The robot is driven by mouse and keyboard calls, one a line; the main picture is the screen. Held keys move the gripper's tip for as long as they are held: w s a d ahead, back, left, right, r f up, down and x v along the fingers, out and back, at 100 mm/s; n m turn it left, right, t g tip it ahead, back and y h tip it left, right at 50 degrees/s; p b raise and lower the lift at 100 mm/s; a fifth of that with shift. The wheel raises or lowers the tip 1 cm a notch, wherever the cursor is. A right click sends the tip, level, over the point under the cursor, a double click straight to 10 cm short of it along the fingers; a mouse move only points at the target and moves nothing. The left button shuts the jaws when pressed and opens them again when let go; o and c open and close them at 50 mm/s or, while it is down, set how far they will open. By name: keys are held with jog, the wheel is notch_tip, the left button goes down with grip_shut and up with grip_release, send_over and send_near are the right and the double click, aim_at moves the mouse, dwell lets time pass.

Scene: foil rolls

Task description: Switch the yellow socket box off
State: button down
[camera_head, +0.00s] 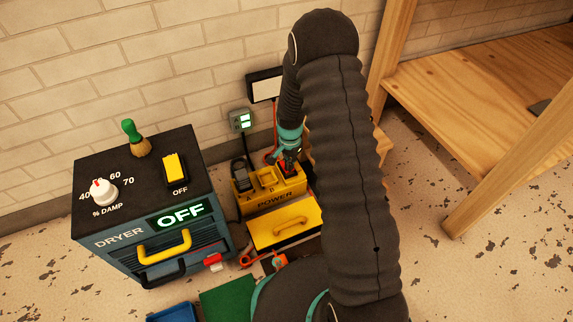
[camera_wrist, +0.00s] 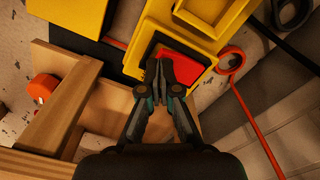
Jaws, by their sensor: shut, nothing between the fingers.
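The yellow socket box (camera_head: 262,195), lettered POWER, stands on the floor near the wall, right of the dryer. Its top has sockets, with a black plug (camera_head: 240,176) in the left one. In the wrist view the yellow box (camera_wrist: 201,45) surrounds a dark plate with a red switch (camera_wrist: 188,80). My gripper (camera_wrist: 159,63) is shut and empty, its tips over the red switch. I cannot tell whether they touch it, and they hide part of it. In the head view my gripper (camera_head: 289,166) is at the box's right end; the switch state is unclear.
A dark dryer (camera_head: 175,232) at left shows OFF. A yellow case with a handle (camera_head: 285,226) lies in front of the socket box. A wooden bench (camera_head: 495,95) stands at right. Orange cords run nearby.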

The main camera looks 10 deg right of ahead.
jog(key=shift+f, duration=0.45)
jog(key=shift+r, duration=0.1)
jog(key=shift+r+p, duration=2.05)
jog(key=shift+r, duration=1.4)
